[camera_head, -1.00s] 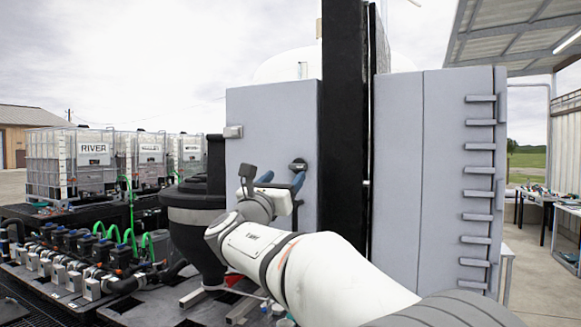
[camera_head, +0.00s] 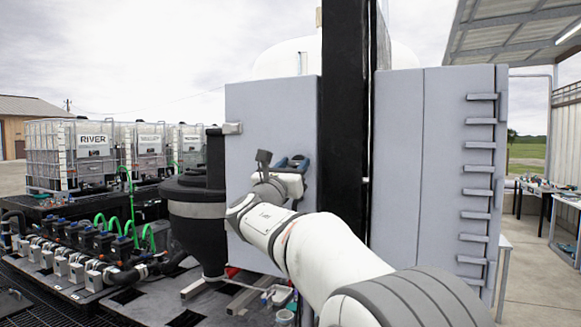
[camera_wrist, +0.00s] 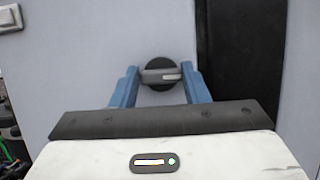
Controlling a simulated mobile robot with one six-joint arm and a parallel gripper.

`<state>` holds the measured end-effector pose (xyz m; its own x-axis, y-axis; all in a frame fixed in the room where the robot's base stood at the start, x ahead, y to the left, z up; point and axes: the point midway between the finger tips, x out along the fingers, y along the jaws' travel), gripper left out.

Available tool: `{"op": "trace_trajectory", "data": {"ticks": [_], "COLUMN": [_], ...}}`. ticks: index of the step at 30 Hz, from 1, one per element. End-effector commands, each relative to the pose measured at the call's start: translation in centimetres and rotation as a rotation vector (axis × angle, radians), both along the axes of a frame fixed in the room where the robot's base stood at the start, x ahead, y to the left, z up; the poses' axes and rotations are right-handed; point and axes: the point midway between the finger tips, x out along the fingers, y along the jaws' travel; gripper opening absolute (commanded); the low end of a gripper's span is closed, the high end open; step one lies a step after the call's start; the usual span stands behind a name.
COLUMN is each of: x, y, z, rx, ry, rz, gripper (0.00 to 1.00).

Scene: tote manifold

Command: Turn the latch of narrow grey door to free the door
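The narrow grey door (camera_head: 262,112) stands closed left of a black post in the head view; it also fills much of the wrist view (camera_wrist: 90,60). Its latch (camera_wrist: 160,74), a dark round base with a grey bar handle lying about level, sits near the door's right edge. My gripper (camera_wrist: 161,80) has its two blue fingers spread apart, one on each side of the latch, with gaps to both. In the head view my gripper (camera_head: 292,161) is in front of the door and its wrist hides most of the latch.
The black post (camera_head: 344,130) stands right of the door, with a wider grey cabinet (camera_head: 397,150) beyond it. A dark hopper (camera_head: 197,215) stands close on the left. A metal hinge (camera_head: 232,128) is on the door's left edge. Pumps and green hoses lie farther left.

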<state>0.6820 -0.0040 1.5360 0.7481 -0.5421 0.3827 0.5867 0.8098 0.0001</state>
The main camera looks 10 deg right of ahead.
Motion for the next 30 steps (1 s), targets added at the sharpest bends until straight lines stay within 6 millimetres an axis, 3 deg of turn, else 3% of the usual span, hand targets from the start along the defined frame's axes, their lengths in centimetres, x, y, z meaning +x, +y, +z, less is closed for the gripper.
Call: {"op": "trace_trajectory", "data": {"ticks": [8, 20, 30], "x": [0.01, 0.07, 0.12], "y": [0.01, 0.11, 0.16], "z": [0.02, -0.17, -0.14], "rx": [0.0, 0.066, 0.287], "ry": [0.0, -0.051, -0.211], "rz": [0.001, 0.002, 0.002], "gripper": [0.17, 0.17, 0.17]}}
